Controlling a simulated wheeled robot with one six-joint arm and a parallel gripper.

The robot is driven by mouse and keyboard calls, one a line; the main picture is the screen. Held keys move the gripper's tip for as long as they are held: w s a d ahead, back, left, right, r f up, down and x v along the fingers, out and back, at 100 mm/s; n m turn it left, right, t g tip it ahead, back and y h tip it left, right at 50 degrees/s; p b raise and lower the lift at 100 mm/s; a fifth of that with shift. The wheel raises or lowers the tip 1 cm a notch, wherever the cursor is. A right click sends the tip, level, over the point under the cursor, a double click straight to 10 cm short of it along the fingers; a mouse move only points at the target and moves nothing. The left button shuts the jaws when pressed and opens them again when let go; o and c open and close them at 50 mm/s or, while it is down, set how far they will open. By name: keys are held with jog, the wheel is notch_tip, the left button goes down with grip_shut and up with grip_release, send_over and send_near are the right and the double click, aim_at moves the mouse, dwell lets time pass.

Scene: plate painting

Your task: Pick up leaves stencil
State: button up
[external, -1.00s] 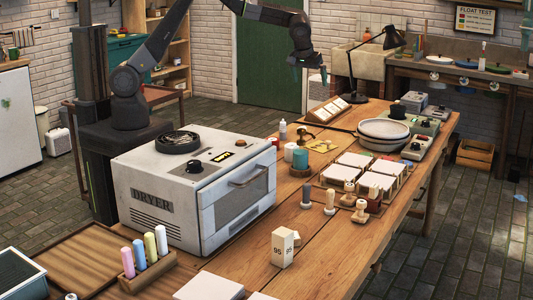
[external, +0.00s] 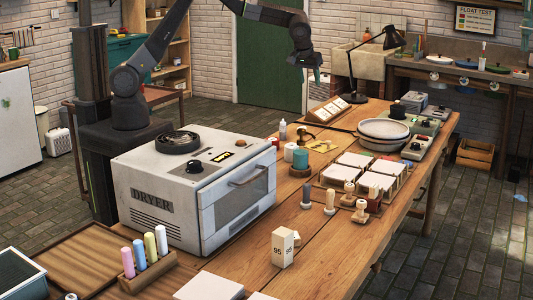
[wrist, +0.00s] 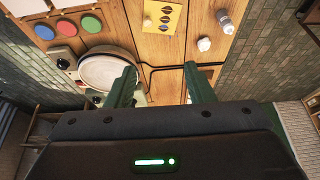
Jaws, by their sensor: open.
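The leaves stencil looks to be the yellow sheet with dark leaf shapes (wrist: 168,14) at the top of the wrist view. In the external view a small yellow sheet (external: 324,146) lies on the table behind the teal cylinder. My gripper (external: 309,75) is high above the far left side of the table, well apart from the sheet. In the wrist view my gripper (wrist: 160,84) has its two green fingers spread, with nothing between them.
Stacked pale round plates (external: 384,130) stand right of the sheet. A teal cylinder (external: 300,159) and a white bottle (external: 283,130) stand close to the sheet. The white dryer (external: 190,190) fills the near left.

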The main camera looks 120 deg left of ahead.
jog(key=a+f+m+t+b, duration=0.1)
jog(key=a+f+m+b, duration=0.3)
jog(key=f+b, duration=0.4)
jog(key=m+t+h+b, duration=0.1)
jog(key=m+t+b, duration=0.1)
jog(key=m+b, duration=0.25)
send_near(327, 141)
jog(key=shift+n, duration=0.25)
jog(key=x, duration=0.4)
jog(key=shift+a+f+p, duration=0.1)
jog(key=shift+a+p, duration=0.2)
jog(key=shift+p+x, duration=0.55)
jog(key=shift+x, duration=2.3)
jog(key=shift+d, duration=0.2)
jog(key=c, duration=1)
jog(key=shift+c, duration=0.2)
